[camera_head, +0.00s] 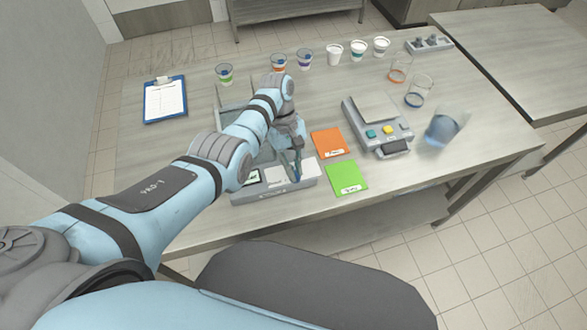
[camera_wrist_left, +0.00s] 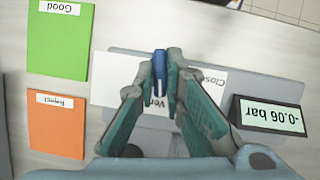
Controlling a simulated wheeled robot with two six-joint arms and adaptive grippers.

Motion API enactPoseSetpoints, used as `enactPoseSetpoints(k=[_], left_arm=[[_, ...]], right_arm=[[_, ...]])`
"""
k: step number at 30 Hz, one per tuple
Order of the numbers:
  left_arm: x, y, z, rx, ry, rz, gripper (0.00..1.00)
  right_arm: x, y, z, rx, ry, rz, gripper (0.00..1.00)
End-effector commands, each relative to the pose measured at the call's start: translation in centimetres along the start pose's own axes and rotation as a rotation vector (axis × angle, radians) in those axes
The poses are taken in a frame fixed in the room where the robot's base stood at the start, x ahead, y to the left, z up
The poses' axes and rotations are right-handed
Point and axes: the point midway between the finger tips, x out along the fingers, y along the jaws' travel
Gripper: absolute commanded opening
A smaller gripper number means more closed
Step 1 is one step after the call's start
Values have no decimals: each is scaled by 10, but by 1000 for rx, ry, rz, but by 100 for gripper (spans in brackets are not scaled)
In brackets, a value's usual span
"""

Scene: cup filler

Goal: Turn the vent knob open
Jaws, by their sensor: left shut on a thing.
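The vent knob (camera_wrist_left: 159,66) is a narrow blue bar, seen in the left wrist view on a white plate (camera_wrist_left: 112,75) lettered "Ver…" and "Close…", both partly covered. My left gripper (camera_wrist_left: 160,62) is shut on the knob, one finger on each side. The knob stands about upright in that view. In the head view the left gripper (camera_head: 297,172) reaches down to the front panel of the grey unit (camera_head: 302,186), and the knob is hidden there. A display (camera_wrist_left: 270,116) beside the plate reads -0.06 bar. My right gripper is in neither view.
An orange card (camera_head: 329,142) and a green card (camera_head: 346,177) lie right of the unit. A grey device (camera_head: 375,125) stands beyond them. A blurred clear bluish vessel (camera_head: 443,128) shows near the table's right edge. Several cups stand along the back; a clipboard (camera_head: 165,100) lies left.

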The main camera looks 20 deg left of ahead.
Motion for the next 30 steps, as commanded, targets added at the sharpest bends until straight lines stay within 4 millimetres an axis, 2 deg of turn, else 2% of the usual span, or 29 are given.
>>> enactPoseSetpoints(k=[10,26,27,30], left_arm=[[2,2,0,146,0,-60,0],[2,1,1,174,-3,-73,0],[2,1,1,174,-3,-73,12],[1,1,1,173,-2,-73,28]], right_arm=[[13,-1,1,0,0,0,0],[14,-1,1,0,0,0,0],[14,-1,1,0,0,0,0],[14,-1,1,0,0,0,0]])
